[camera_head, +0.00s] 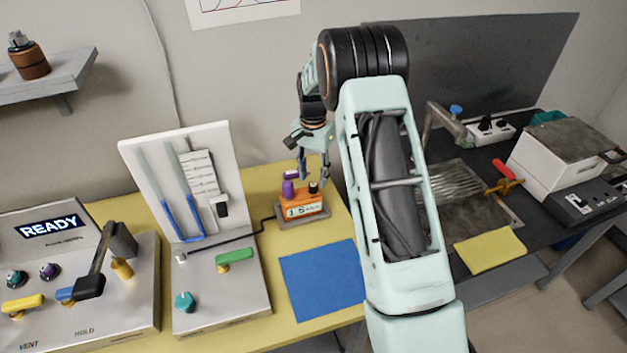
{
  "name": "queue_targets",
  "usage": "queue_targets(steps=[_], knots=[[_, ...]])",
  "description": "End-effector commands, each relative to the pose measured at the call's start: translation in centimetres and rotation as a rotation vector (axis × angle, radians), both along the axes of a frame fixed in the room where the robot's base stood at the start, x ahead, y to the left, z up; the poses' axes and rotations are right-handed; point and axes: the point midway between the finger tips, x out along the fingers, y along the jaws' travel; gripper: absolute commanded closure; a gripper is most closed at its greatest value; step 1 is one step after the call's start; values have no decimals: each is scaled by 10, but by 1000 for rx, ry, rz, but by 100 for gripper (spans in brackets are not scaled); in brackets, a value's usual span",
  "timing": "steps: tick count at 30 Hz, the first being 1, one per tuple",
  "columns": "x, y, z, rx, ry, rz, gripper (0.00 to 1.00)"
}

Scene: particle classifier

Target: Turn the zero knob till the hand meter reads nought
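The orange hand meter (303,207) sits on a grey base on the yellow bench, below my arm. Its front has a small pale display with dark marks, too small to read surely. On its top stand a purple knob (288,190) at the left and a small black knob (313,188) at the right. I cannot tell by label which is the zero knob. My gripper (314,179) points down just above the black knob. Its fingers are apart, with a gap between them. I cannot tell whether a fingertip touches the knob.
A black cable runs from the meter to a metal panel (225,300) with a tall white manometer board (150,165). A blue mat (322,281) lies in front of the meter. A console reading READY (50,226) stands far left. A dark bench with a sink (470,185) is at right.

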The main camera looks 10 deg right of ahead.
Motion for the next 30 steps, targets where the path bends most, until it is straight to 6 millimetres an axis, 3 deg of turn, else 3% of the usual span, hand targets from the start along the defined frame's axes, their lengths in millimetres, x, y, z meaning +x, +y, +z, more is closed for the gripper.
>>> queue_targets(steps=[6,17,27,30], knots=[[0,0,-25,0,1,0,63],[0,0,-30,-1,-1,0,63],[0,0,-30,-1,-1,0,100],[0,0,-30,-1,-1,0,100]])
